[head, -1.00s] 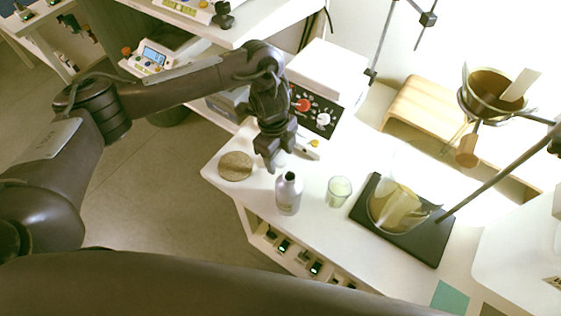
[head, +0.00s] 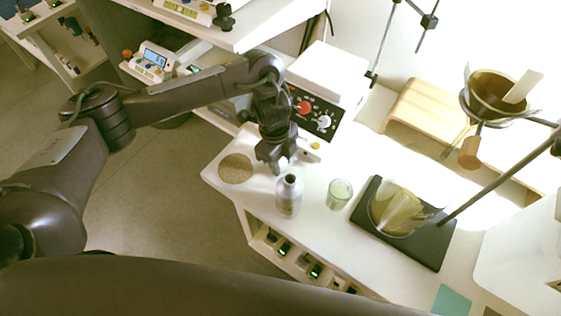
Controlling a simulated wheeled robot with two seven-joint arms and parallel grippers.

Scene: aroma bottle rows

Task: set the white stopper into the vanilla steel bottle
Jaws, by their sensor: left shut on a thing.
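The steel bottle (head: 289,198) stands upright on the white bench, its dark mouth open at the top. Any vanilla label on it is too small to read. My left gripper (head: 276,168) points down just behind and to the left of the bottle's neck, apart from it as far as I can tell. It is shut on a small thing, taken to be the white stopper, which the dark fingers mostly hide. No stopper sits in the bottle's mouth. My right gripper is not in view.
A round cork mat (head: 236,168) lies left of the bottle. A glass with pale contents (head: 339,194) stands to its right, then a beaker (head: 396,210) on a black stand base (head: 428,247). A hotplate-like device (head: 318,114) with knobs stands behind my gripper.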

